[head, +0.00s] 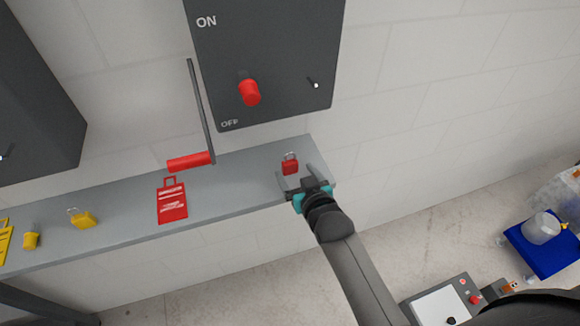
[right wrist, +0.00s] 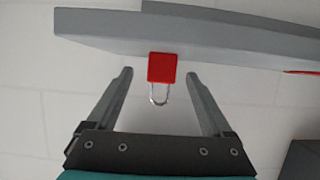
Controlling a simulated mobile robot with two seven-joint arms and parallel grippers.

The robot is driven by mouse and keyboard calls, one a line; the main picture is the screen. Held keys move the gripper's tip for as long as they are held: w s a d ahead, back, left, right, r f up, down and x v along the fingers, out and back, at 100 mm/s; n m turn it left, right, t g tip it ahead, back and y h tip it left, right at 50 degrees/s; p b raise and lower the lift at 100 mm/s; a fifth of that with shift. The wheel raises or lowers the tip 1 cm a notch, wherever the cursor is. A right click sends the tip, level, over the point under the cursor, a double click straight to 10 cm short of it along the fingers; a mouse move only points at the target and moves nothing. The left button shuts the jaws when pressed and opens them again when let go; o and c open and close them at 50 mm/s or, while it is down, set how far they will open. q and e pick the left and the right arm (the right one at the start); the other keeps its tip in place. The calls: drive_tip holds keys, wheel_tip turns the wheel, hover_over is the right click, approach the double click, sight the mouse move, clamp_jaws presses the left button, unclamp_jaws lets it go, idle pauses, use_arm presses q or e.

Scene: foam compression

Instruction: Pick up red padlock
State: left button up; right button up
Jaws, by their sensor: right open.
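The red padlock (head: 289,164) sits near the right end of the grey shelf (head: 240,190). In the right wrist view the padlock (right wrist: 162,68) shows its red body against the shelf's edge, with its silver shackle pointing toward my gripper's base. My right gripper (head: 297,176) is open at the padlock. In the right wrist view its fingers (right wrist: 160,75) stand on either side of the padlock, with a gap on both sides. Nothing is held. My left gripper is not in view.
A red danger tag (head: 172,201), a yellow padlock (head: 82,218) and a small yellow item (head: 31,240) lie farther left on the shelf. A blue bin (head: 548,245) stands at the right.

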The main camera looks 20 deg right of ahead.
drive_tip(key=shift+r+b+x, duration=0.2)
drive_tip(key=shift+b+x, duration=0.05)
drive_tip(key=shift+x, duration=1.35)
drive_tip(key=shift+r+b+x, duration=0.15)
drive_tip(key=shift+b+x, duration=0.1)
drive_tip(key=shift+x, duration=1.4)
drive_tip(key=shift+w+a, duration=0.15)
clamp_jaws()
